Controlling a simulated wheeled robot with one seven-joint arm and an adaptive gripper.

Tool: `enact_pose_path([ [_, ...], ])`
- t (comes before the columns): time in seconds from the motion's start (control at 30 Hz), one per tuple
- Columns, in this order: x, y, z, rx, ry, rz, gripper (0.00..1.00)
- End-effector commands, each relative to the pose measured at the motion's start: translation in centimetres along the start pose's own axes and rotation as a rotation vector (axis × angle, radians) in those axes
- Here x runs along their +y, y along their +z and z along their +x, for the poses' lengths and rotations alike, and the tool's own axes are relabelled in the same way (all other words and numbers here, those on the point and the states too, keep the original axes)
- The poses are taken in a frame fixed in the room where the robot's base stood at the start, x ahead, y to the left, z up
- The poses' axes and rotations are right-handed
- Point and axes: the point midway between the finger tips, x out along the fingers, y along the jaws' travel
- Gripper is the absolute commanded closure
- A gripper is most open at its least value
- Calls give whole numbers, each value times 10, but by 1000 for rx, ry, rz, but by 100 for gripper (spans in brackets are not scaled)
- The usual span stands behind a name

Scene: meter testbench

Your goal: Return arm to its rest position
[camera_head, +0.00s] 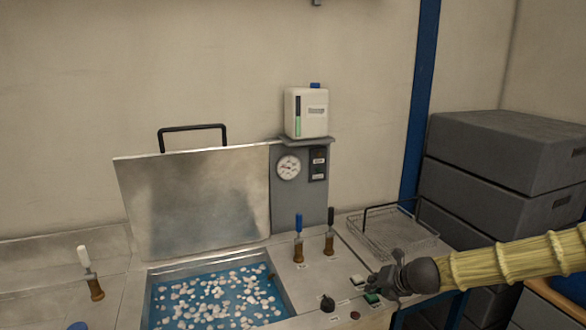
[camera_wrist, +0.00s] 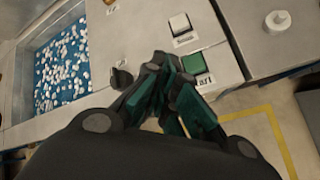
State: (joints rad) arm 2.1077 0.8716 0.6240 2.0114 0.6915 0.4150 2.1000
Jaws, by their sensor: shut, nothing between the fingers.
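My gripper (camera_head: 384,280) is at the end of my yellow-sleeved arm (camera_head: 500,263), which reaches in from the right in the head view. In the wrist view my gripper (camera_wrist: 160,80) has its dark fingers closed together with nothing between them. It is over the front right of the bench panel, close to a green button (camera_head: 372,298) and a white button (camera_head: 357,280). The green button (camera_wrist: 194,63) is just beyond the fingertips in the wrist view, and the white button (camera_wrist: 179,24) is above it. I cannot tell whether the fingers touch the panel.
A water tank (camera_head: 215,295) with white floating balls has its metal lid (camera_head: 195,200) raised. A wire basket (camera_head: 390,235) is at right. Grey crates (camera_head: 500,160) are stacked farther right.

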Motion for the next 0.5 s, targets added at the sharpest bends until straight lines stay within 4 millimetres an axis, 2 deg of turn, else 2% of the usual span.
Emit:
enact_pose_path([
  [0.07,0,-5,2,6,-3,-18,100],
  [0.27,-7,-39,14,49,-27,-173,100],
  [0.5,-19,-92,28,118,-54,-417,100],
])
